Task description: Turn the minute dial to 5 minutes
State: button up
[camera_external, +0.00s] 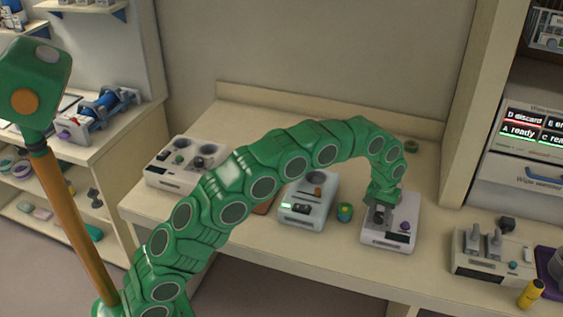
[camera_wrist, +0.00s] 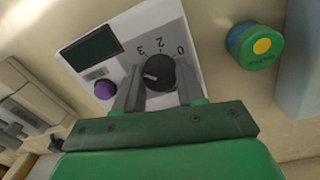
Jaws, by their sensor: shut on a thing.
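The minute dial (camera_wrist: 160,70) is a round black knob on a white device (camera_wrist: 128,32), with a scale around it whose visible figures include 0, 2 and 3. A pale pointer mark shows on its left side in the wrist view; which figure it points to is unclear. The device has a dark blank display (camera_wrist: 93,48) and a purple knob (camera_wrist: 105,90). The device also shows in the external view (camera_external: 377,238). My gripper (camera_wrist: 160,76) has one finger on each side of the dial and is shut on it. In the external view my gripper (camera_external: 379,212) hides the dial.
A yellow bottle (camera_external: 531,293) is at the far right.

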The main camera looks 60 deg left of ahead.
aim_at(379, 215)
jog(key=shift+n, duration=1.5)
jog(key=shift+d, duration=0.1)
jog(key=o, duration=1.1)
jog(key=shift+c, duration=0.2)
jog(key=shift+s+r, duration=0.15)
jog(key=shift+r, duration=3.7)
